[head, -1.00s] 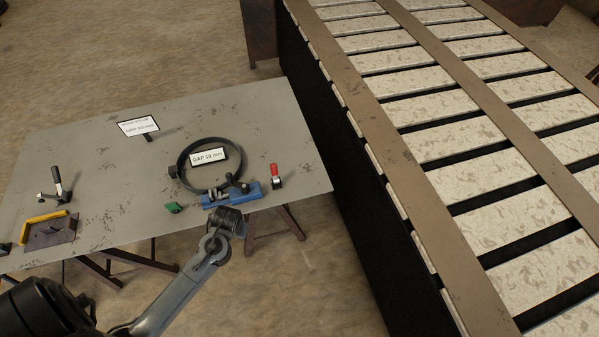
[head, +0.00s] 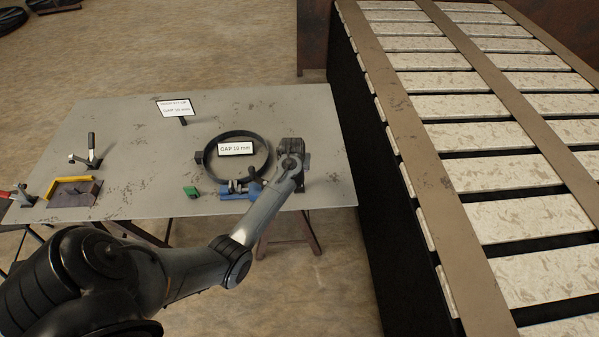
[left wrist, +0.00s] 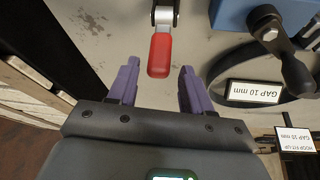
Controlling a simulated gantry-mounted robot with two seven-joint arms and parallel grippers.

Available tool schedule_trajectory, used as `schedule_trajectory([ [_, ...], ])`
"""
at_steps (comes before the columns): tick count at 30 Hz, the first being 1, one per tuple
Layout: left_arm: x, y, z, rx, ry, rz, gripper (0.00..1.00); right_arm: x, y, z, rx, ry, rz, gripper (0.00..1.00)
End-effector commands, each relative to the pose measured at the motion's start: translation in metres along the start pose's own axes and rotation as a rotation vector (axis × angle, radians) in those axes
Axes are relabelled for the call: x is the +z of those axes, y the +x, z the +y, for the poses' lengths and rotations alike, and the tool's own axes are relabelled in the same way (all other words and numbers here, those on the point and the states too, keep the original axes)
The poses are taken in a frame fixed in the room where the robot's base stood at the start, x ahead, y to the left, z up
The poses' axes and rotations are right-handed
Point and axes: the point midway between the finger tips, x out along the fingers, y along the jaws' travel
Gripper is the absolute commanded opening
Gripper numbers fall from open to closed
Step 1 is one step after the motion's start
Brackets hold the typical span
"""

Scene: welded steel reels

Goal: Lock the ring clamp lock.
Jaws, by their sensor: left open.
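The dark ring (head: 237,134) lies on the table with its blue clamp fixture (head: 240,194) at the front edge of it. In the left wrist view the blue fixture (left wrist: 233,14) and black clamp lever (left wrist: 283,52) are at upper right. A red handle (left wrist: 160,55) on a metal bracket (left wrist: 165,8) shows between my left gripper's fingers, not visibly touched. My left gripper (left wrist: 160,67) is open, its purple fingers either side of the handle's end. In the head view my left gripper (head: 290,152) hides the red handle, right of the ring. My right gripper is out of view.
A label reading GAP 10 mm (head: 236,149) stands at the ring. A green block (head: 191,191), a sign (head: 175,107), a black-handled clamp (head: 91,148) and a yellow-edged fixture (head: 70,191) are on the grey table (head: 120,125). A slatted bed (head: 510,175) stands to the right.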

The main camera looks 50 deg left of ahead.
Motion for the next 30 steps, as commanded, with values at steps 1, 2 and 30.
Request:
schedule_trajectory([
  [1, 0.001, 0.010, 0.001, 0.002, -0.001, -0.003, 0.50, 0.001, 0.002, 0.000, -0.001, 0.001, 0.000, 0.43],
  [2, 0.002, 0.015, 0.001, 0.002, -0.001, -0.004, 0.50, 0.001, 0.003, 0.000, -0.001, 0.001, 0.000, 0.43],
  [30, 0.001, 0.064, 0.001, 0.001, 0.001, 0.000, 0.31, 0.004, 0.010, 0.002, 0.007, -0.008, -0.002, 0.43],
])
